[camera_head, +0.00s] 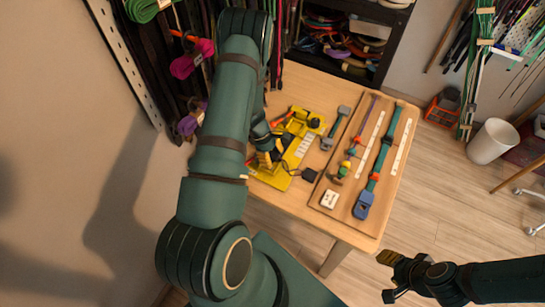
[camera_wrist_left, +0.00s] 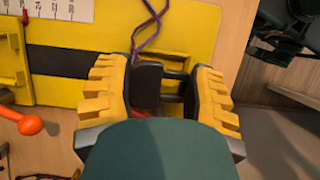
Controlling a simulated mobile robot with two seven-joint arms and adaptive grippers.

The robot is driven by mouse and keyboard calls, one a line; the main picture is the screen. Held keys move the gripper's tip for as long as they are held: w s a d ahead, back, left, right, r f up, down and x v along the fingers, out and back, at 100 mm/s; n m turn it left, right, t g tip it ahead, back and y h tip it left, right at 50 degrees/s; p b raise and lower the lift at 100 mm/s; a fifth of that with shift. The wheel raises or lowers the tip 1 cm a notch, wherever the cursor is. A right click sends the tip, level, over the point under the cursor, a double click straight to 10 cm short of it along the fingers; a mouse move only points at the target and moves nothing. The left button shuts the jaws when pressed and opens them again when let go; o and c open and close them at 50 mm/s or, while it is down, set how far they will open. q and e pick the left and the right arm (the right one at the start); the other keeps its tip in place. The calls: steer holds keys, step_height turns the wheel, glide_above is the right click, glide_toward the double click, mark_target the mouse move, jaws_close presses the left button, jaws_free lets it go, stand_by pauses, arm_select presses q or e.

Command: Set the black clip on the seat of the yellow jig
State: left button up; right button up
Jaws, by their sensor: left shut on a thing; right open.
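The yellow jig (camera_head: 274,180) lies on the wooden table under my left arm in the head view. In the left wrist view the jig (camera_wrist_left: 112,32) fills the upper part, with a dark strip along it. My left gripper (camera_head: 266,158) is low over the jig's near end. In the left wrist view the gripper (camera_wrist_left: 157,80) has its yellow pads shut on the black clip (camera_wrist_left: 147,86). A thin purple cord (camera_wrist_left: 152,25) runs up from the clip. Whether the clip touches the seat is hidden. My right gripper (camera_head: 392,275) is open and empty, off the table.
An orange knob (camera_wrist_left: 30,124) is beside the jig. A small black item (camera_head: 309,174) lies right of the jig. A wooden board (camera_head: 333,184) with a finished-looking strap and tools is further right. A grey dumbbell-shaped tool (camera_head: 336,127) lies between them.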

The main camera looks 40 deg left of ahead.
arm_select(q)
steer(key=shift+f, duration=0.1)
steer(key=shift+c, duration=0.3)
steer(key=shift+f, duration=0.15)
jaws_close()
steer(key=shift+s+d+f+b, duration=0.1)
steer(key=shift+s+f+b, duration=0.1)
steer(key=shift+f+b, duration=0.6)
stand_by(0.3)
steer(key=shift+o, duration=2.3)
jaws_free()
steer(key=shift+r, duration=0.15)
steer(key=shift+w, duration=0.2)
